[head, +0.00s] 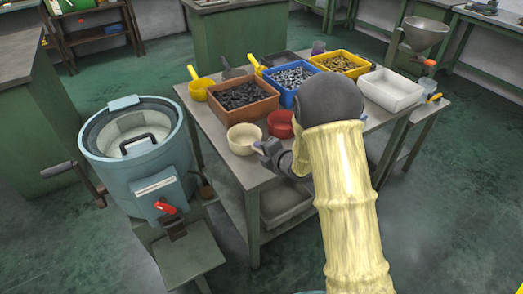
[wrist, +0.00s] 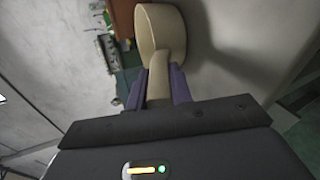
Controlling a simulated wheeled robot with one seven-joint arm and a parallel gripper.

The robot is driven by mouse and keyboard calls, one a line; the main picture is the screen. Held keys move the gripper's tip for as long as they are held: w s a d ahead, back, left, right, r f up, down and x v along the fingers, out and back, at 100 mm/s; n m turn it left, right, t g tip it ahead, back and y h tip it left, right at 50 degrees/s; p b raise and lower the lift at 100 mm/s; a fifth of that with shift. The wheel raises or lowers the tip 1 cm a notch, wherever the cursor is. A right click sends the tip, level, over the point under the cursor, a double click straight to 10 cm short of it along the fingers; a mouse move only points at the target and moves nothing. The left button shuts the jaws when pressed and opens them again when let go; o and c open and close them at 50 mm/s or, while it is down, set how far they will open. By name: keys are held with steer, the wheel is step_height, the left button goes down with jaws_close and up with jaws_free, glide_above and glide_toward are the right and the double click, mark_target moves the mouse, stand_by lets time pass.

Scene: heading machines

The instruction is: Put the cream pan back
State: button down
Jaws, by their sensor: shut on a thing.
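The cream pan (head: 244,139) is at the front edge of the grey table (head: 215,130), left of a red pan (head: 280,124). It looks upright, and I cannot tell whether it touches the tabletop. My gripper (head: 264,152) is just right of and in front of it. In the wrist view, the purple fingers of my gripper (wrist: 157,90) are shut on the handle of the cream pan (wrist: 162,28). The dark gripper body hides the handle's near end.
A brown bin (head: 243,112), blue bin (head: 290,92) and yellow bin (head: 340,64) of parts stand behind the pan. A white tray (head: 391,90) is at right. A yellow scoop (head: 199,88) is at the back left. A blue-grey drum machine (head: 145,175) stands left of the table.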

steer(key=c, duration=1.3)
jaws_free()
steer(key=shift+o, duration=0.2)
steer(key=shift+r, duration=0.1)
steer(key=v, duration=1.2)
